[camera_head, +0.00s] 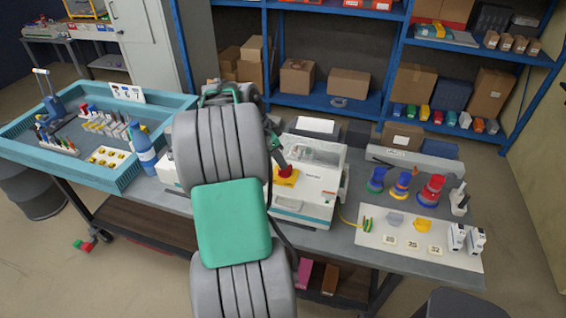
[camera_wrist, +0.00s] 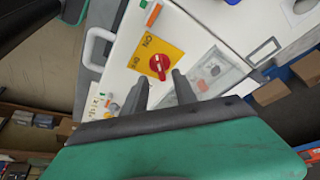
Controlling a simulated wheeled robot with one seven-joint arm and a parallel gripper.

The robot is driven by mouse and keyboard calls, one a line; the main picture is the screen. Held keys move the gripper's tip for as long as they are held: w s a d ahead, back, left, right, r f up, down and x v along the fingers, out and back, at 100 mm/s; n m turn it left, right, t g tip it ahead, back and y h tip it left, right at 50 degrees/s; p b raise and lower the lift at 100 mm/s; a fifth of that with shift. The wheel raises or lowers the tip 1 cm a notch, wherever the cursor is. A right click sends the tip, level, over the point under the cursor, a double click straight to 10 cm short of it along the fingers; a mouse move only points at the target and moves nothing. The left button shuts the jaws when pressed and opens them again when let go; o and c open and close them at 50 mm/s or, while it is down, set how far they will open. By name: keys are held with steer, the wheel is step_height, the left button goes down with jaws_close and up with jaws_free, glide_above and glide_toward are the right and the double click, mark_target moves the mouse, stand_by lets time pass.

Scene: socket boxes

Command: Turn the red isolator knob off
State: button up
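The red isolator knob (camera_wrist: 159,67) sits on a yellow plate (camera_wrist: 172,49) on a white box (camera_wrist: 120,60). The plate's dark lettering appears to read ON near one corner and OFF near another. In the head view the knob (camera_head: 285,171) shows on its yellow plate (camera_head: 287,181), at the front of the box (camera_head: 310,190). My gripper (camera_wrist: 160,77) is open, its two dark fingers apart and empty. In the wrist view the fingertips lie just below the knob, one to each side; I cannot tell whether they touch it. My arm hides most of the gripper in the head view.
The box stands on a grey table (camera_head: 345,238). A blue bottle (camera_head: 142,148) and a teal tray (camera_head: 118,180) are to the left. Coloured plugs, including a red one (camera_head: 431,190), and a white board (camera_head: 375,240) are to the right. Shelves with cartons stand behind.

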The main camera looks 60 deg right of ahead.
steer(key=x, duration=0.5)
steer(key=shift+p, duration=0.4)
steer(key=shift+c, duration=0.3)
jaws_close()
